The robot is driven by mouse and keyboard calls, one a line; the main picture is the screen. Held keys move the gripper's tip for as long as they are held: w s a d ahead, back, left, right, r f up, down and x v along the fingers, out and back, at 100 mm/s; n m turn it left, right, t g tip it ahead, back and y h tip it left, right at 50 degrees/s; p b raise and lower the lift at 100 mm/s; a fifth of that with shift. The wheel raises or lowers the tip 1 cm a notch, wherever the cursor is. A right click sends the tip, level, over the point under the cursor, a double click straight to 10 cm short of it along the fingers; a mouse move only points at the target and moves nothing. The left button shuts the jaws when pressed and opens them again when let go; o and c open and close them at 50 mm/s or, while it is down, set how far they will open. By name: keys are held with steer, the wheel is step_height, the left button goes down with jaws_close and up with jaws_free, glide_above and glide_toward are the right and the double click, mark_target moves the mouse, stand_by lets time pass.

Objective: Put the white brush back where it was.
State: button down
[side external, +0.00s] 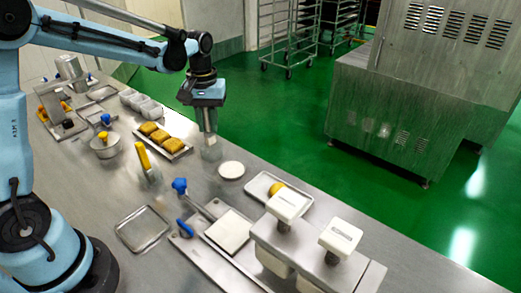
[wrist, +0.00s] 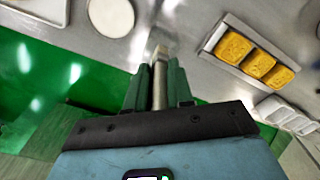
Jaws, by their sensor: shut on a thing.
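My gripper (side external: 210,148) points down over the far edge of the steel table, between the tray of golden cakes and a white round disc. In the wrist view my gripper (wrist: 160,75) has its dark green fingers closed on a slim pale handle, which I take to be the white brush (wrist: 160,82). In the side view only a small pale bit of the brush (side external: 211,139) shows between the fingers. Its lower end is hard to make out, and I cannot tell whether it touches the table.
The tray of golden cakes (side external: 187,150) is left of my gripper; the white disc (side external: 231,170) is right of it. A yellow-handled tool (side external: 143,155) stands nearer. A tray with a yellow ball (side external: 258,185) and a white-topped machine (side external: 288,204) are farther right. An empty tray (side external: 142,229) lies in front.

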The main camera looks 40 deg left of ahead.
mark_target(209, 131)
steer(key=shift+a+f, duration=0.1)
steer(key=shift+f, duration=2)
steer(key=shift+f, duration=0.15)
steer(key=c, duration=1)
jaws_free()
step_height(209, 131, up, 12)
steer(key=shift+f, duration=0.1)
steer(key=shift+s+d+r, duration=0.15)
steer(key=shift+d+r, duration=0.05)
steer(key=shift+r, duration=0.15)
steer(key=s+d+f+m+t, duration=0.3)
steer(key=s+d+m+t, duration=0.4)
steer(key=s, duration=0.5)
